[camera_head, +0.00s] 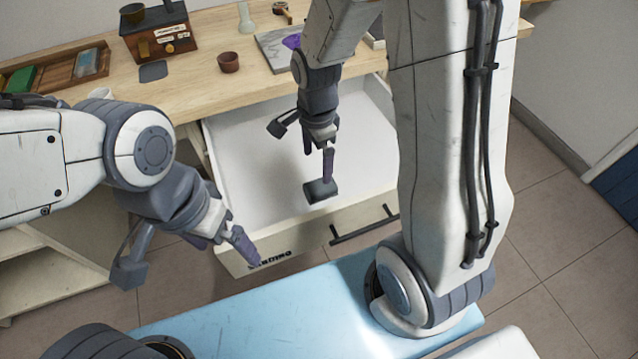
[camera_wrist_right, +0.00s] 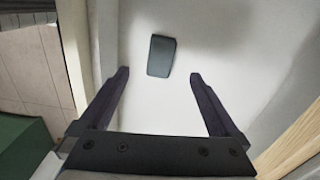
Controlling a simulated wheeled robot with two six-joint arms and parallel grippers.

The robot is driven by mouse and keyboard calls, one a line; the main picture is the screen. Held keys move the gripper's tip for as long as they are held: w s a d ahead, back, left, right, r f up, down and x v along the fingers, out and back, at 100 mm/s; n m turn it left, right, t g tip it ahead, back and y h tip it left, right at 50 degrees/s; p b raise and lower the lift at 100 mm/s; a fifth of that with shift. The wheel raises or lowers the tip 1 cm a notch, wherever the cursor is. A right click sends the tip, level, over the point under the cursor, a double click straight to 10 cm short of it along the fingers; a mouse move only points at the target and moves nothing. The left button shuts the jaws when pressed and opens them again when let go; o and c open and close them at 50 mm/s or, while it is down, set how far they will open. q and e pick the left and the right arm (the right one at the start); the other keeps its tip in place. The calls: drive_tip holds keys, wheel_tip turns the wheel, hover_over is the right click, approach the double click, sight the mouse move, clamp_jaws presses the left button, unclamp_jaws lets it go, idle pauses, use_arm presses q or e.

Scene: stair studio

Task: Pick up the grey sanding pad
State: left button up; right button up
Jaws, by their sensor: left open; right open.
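The grey sanding pad (camera_head: 320,190) lies in the open white drawer (camera_head: 250,150), near its front wall. In the right wrist view the pad (camera_wrist_right: 161,55) is a small dark block on the drawer's pale floor, just beyond the fingertips and roughly centred between them. My right gripper (camera_head: 328,160) points down into the drawer, close to the pad. Its two fingers (camera_wrist_right: 159,75) are spread with nothing between them. In the head view one finger partly overlaps the pad. My left gripper (camera_head: 226,241) is open and empty by the drawer's front left corner.
The drawer front has a dark handle (camera_head: 364,225) and a partly hidden label. On the wooden worktop (camera_head: 195,85) stand a brown box (camera_head: 160,38), a small brown cup (camera_head: 229,62), a dark flat piece (camera_head: 152,71) and a wooden tray (camera_head: 60,76). Drawer walls flank the right gripper.

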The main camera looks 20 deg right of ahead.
drive_tip(key=m, duration=0.1)
hover_over(321, 185)
wheel_tip(321, 185, down, 5)
drive_tip(key=shift+a+b, duration=0.15)
drive_tip(key=shift+b, duration=0.15)
drive_tip(key=shift+f, duration=3.05)
drive_tip(key=shift+c, duration=0.3)
clamp_jaws()
wheel_tip(321, 185, up, 10)
drive_tip(key=shift+r+p, duration=0.1)
drive_tip(key=shift+p, duration=0.3)
